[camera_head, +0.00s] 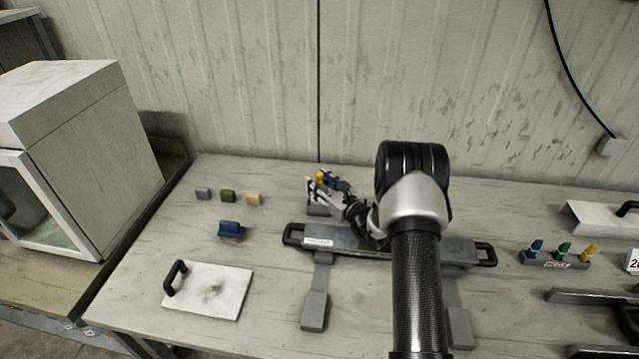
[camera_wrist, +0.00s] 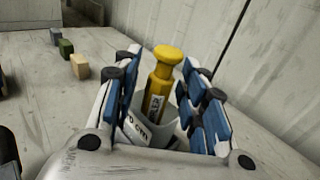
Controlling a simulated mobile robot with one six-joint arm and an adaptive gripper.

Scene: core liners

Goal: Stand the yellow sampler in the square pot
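A yellow sampler (camera_wrist: 157,93) with a round knob on top stands in a grey pot (camera_wrist: 165,132) with a printed label, seen in the wrist view. It leans little, if at all; its lower end is hidden inside the pot. My gripper (camera_wrist: 163,92) is open, its blue-padded fingers on either side of the sampler with gaps showing. In the head view the yellow sampler top (camera_head: 320,177) and my gripper (camera_head: 326,184) are at the back middle of the table, and the pot (camera_head: 317,211) is mostly hidden behind the gripper.
A rack (camera_head: 555,264) at right holds blue, green and yellow pieces. Small grey, green and tan blocks (camera_head: 254,199), a blue block (camera_head: 231,229) and a handled white plate (camera_head: 220,295) lie left.

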